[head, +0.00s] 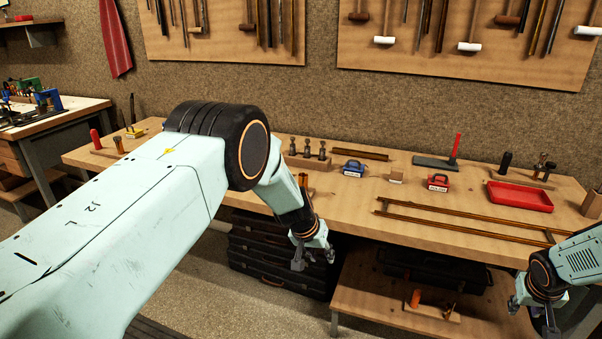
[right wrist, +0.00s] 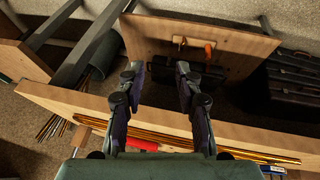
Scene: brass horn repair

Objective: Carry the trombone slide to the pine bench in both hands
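The trombone slide (head: 450,212), two long parallel brass tubes, lies flat on a long pale wooden bench (head: 345,205), near its front edge. Its right end is partly hidden by my right arm. Brass tubes also show on the bench in the right wrist view (right wrist: 165,138). My left gripper (head: 314,262) hangs in front of the bench's front edge, left of the slide, with its fingers apart and empty. My right gripper (head: 532,318) is in front of the slide's right end; in the right wrist view (right wrist: 157,72) its fingers are wide apart with nothing between them. Neither gripper touches the slide.
A red tray (head: 520,197), a red box (head: 438,183) and a blue box (head: 354,168) stand behind the slide. A lower wooden shelf (head: 380,310) and dark cases (head: 275,262) are below the bench. Another wooden-topped bench (head: 75,111) stands at left.

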